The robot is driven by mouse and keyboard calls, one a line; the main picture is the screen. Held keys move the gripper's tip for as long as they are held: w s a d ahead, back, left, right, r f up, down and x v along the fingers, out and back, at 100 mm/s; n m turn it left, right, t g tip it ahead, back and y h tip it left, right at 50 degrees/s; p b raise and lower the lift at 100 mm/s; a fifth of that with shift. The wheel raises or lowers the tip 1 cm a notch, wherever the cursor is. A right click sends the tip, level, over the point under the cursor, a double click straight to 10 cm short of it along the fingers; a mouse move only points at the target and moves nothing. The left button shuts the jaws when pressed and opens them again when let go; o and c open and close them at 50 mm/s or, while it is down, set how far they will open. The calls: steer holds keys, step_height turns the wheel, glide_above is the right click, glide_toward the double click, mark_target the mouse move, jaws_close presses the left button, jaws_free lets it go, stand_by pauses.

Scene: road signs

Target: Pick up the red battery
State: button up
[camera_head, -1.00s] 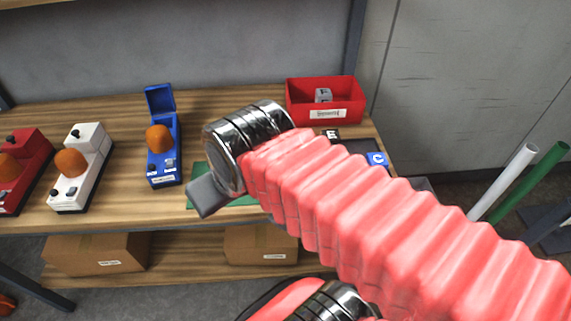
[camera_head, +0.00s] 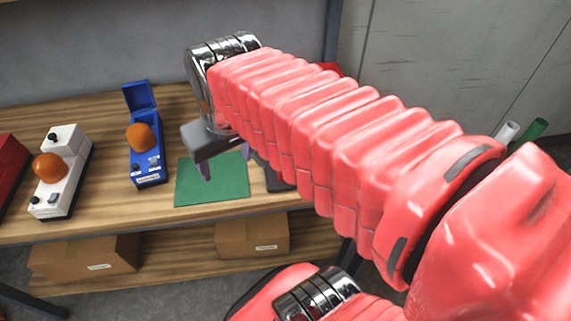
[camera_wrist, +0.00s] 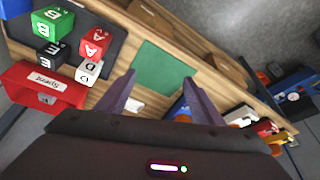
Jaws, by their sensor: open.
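A red cube lettered A (camera_wrist: 96,42) is on the dark tray (camera_wrist: 113,22) at the upper left of the wrist view. No other red piece that could be the battery shows clearly. It stands among a green cube (camera_wrist: 52,24), a black cube (camera_wrist: 50,54) and a white cube (camera_wrist: 88,71). My gripper (camera_wrist: 158,80) is open and empty, with the cubes left of its fingers in that view. In the head view, my gripper (camera_head: 224,165) is above the green mat (camera_head: 212,190). My arm hides the cubes there.
A red bin (camera_wrist: 30,92) is near the cubes. On the wooden bench, a blue device (camera_head: 145,160), a white device (camera_head: 60,190) and a red device (camera_head: 10,165) stand to the left. Cardboard boxes (camera_head: 250,238) are on the shelf below. The green mat is bare.

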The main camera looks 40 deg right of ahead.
steer(key=w+d+f+m+g, duration=0.1)
steer(key=d+m+g, duration=0.3)
steer(key=d, duration=1.3)
steer(key=shift+w+d+f+m+y, duration=0.15)
steer(key=shift+w+d+m+y, duration=0.1)
steer(key=shift+m+y, duration=0.2)
steer(key=shift+a, duration=0.1)
step_height(320, 180, down, 9)
steer(key=shift+r, duration=0.2)
steer(key=shift+f, duration=0.1)
steer(key=shift+s+f, duration=0.1)
steer(key=shift+f, duration=2.4)
steer(key=shift+c, duration=0.5)
